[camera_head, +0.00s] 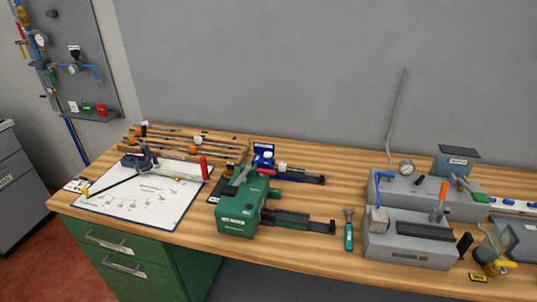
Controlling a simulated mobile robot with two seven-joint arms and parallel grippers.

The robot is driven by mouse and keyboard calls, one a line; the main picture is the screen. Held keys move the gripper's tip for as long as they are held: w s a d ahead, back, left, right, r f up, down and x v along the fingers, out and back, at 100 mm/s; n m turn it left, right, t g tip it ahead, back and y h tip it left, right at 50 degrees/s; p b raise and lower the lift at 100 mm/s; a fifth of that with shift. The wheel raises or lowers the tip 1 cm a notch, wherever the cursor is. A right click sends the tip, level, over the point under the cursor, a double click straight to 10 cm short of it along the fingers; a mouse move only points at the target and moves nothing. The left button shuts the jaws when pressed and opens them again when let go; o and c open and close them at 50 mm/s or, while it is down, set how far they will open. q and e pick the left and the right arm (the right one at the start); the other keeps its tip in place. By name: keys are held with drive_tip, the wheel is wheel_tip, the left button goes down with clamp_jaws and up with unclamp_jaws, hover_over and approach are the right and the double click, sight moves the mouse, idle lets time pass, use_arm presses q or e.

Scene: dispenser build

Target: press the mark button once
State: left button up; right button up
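A green machine (240,208) with a white label stands near the front edge of the workbench, left of centre. The label is too small to read for certain. A small red part (267,172) shows at its top, and dark bars (303,222) reach out to its right. I cannot tell which part, here or elsewhere, is the mark button. Neither of my grippers is in view.
On the wooden bench (300,252), a white sheet (135,205) with a drawing lies left. A rack of tools (185,142) is behind it. A green-handled tool (349,235) lies right of the machine. Bare wood lies between.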

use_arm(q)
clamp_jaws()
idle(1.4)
